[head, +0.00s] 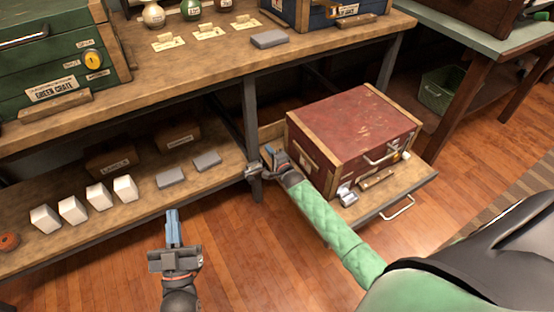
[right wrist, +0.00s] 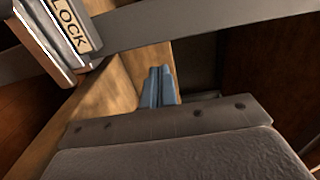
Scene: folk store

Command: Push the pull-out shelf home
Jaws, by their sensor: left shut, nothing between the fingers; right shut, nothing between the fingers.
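The pull-out shelf (head: 420,188) is a wooden board that stands out from under the bench, with a metal handle (head: 398,208) on its front edge. A red crate (head: 350,125) with wooden edging sits on it. My right gripper (head: 268,152) is shut and empty at the shelf's left side, beside the bench leg. In the right wrist view its blue fingertips (right wrist: 158,82) point along a wooden surface, near a metal-edged block labelled LOCK (right wrist: 68,30). I cannot tell whether they touch anything. My left gripper (head: 173,228) is shut and empty above the floor, in front of the lower shelf.
A grey bench leg (head: 252,125) stands just left of the pull-out shelf. The lower shelf (head: 120,220) holds several white blocks and two grey ones. A green crate (head: 60,60) sits on the bench top. Wooden floor (head: 240,260) is clear between my arms.

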